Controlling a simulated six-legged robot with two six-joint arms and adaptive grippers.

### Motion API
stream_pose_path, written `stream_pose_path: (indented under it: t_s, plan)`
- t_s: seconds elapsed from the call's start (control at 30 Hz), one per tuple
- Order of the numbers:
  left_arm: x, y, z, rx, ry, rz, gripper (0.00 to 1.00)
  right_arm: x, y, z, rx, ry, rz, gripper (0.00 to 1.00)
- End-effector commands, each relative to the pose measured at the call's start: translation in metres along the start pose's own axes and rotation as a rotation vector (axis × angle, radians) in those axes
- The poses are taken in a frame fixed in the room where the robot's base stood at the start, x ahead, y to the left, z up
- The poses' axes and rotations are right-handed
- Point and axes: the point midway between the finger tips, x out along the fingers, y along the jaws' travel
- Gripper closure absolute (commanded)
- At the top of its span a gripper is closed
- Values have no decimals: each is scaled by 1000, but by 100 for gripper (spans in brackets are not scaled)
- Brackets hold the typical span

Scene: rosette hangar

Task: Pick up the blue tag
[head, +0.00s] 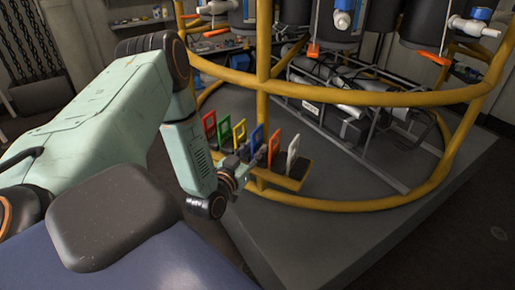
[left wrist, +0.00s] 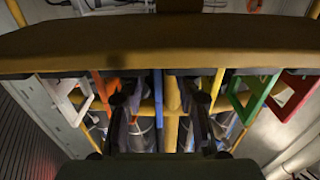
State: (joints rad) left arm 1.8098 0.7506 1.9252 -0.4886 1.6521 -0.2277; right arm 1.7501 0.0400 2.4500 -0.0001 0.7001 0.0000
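The blue tag (head: 257,136) stands upright in a row of coloured tags on a narrow rack at the yellow frame. In the left wrist view the row appears upside down, and a thin blue strip, likely the blue tag (left wrist: 158,95), shows between the fingers. My left gripper (head: 247,157) is at the rack, close in front of the blue tag. Its two dark fingers (left wrist: 162,105) are apart, one on each side of the strip. I cannot tell whether they touch it. My right gripper is in neither view.
The yellow tag (head: 240,135) and orange tag (head: 274,146) are close neighbours on either side. Green (head: 225,131), red (head: 209,125) and white (head: 293,150) tags stand farther out. The yellow tubular frame (head: 262,90) rises right beside the row. The grey platform (head: 300,235) in front is bare.

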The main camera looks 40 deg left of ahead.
Motion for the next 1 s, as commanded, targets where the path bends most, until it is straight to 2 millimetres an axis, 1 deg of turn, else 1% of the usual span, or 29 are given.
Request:
stream_pose_path:
  t_s: [0.03,0.1,0.2,0.47,0.87,1.0]
  plan:
    - [8,2,2,0,4,1,66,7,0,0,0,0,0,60]
    - [18,1,2,0,4,2,66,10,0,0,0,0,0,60]
    - [25,1,1,-1,1,1,66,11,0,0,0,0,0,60]
    - [29,0,0,-1,-1,0,66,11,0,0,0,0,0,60]
    - [29,0,0,-1,-1,1,100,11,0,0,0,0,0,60]
    - [29,0,0,-1,-1,1,100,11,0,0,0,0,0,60]
